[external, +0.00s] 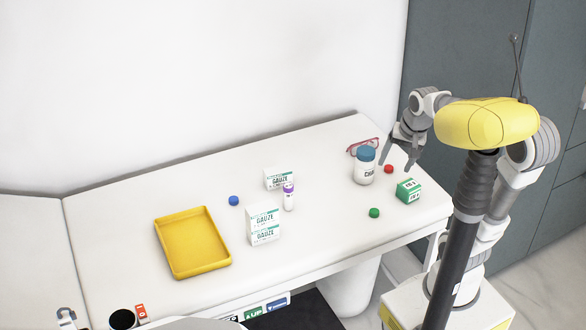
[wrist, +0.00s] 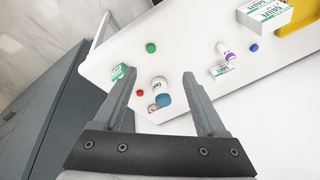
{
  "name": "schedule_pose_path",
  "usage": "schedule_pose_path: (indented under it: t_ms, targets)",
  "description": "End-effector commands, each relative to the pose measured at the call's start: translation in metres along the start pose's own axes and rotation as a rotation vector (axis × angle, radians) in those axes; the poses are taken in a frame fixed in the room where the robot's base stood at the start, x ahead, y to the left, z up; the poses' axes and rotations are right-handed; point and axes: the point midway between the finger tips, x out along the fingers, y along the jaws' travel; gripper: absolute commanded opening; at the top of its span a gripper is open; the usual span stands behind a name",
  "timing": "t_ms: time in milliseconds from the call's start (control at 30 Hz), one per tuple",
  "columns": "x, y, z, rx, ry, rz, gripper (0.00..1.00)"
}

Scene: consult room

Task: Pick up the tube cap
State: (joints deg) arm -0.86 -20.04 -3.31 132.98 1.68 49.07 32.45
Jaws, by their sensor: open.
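Several small round caps lie apart on the white couch top. A red cap (external: 388,169) is at the right, between the bottle and the green box; it also shows in the wrist view (wrist: 140,93). A green cap (external: 374,213) lies nearer the front edge, and in the wrist view it is at the top (wrist: 151,47). A blue cap (external: 234,200) lies near the yellow tray, far right in the wrist view (wrist: 254,48). My gripper (external: 397,166) is open and empty, pointing down above the right end, near the red cap. Its spread fingers frame the wrist view (wrist: 159,76).
A green box (external: 408,191) is at right. Gauze boxes (external: 264,222), a purple-capped tube (external: 289,197) and a yellow tray (external: 162,236) are farther left.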

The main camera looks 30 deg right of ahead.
Motion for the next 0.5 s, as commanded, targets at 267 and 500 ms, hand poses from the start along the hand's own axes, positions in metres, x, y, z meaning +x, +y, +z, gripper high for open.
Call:
schedule_pose_path:
  t_ms: [267,500]
  targets:
    - [0.035,-0.019,-0.046,0.466,-0.09,0.104,0.74]
    - [0.082,-0.024,-0.074,0.85,-0.112,0.224,0.74]
